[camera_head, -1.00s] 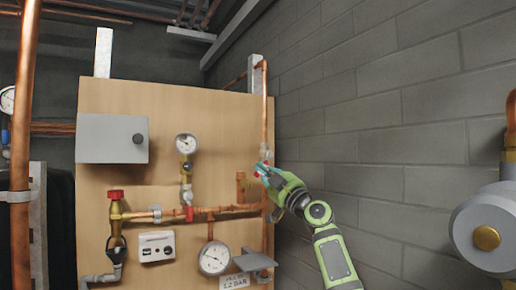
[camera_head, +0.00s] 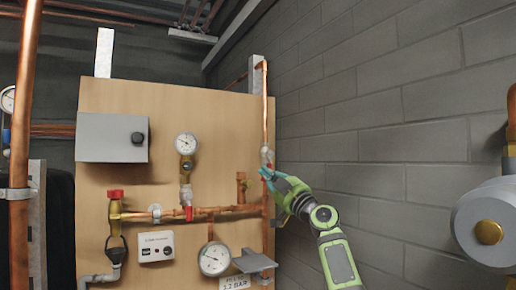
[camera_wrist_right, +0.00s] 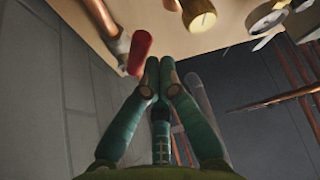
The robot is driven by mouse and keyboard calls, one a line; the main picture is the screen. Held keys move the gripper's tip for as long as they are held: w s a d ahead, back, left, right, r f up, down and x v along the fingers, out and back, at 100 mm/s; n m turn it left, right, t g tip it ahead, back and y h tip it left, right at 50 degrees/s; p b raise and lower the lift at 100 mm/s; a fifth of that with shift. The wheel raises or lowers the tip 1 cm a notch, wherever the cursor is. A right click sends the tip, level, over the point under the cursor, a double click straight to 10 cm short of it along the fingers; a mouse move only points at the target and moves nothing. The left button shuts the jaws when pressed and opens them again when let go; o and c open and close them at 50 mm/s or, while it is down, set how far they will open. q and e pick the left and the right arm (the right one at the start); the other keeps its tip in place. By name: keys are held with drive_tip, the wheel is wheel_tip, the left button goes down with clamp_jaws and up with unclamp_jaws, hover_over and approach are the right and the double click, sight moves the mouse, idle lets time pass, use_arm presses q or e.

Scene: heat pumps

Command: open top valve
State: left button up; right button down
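The top valve sits on the upright copper pipe at the right edge of the wooden board. Its grey body (camera_head: 266,155) shows in the head view, just above my right fingertips. Its red handle (camera_wrist_right: 140,52) shows in the wrist view, left of the fingertips; in the head view I cannot make it out. My right gripper (camera_head: 266,173) has its teal fingers just below the valve body. In the wrist view its fingertips (camera_wrist_right: 160,65) are close together with nothing seen between them. They are near the handle; I cannot tell if they touch it. My left gripper is not in view.
The wooden board (camera_head: 215,110) carries a grey box (camera_head: 111,138), gauges (camera_head: 187,143), a red-capped valve (camera_head: 116,196) and copper pipes. A block wall (camera_head: 370,120) runs close along the right. A grey round pump (camera_head: 488,225) stands at the far right.

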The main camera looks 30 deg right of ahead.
drive_tip(key=shift+d+f, duration=0.25)
drive_tip(key=shift+d, duration=0.2)
drive_tip(key=shift+d+f, duration=0.1)
drive_tip(key=shift+d, duration=0.6)
wheel_tip(320, 180, up, 10)
drive_tip(key=shift+a, duration=0.2)
idle(0.6)
idle(0.6)
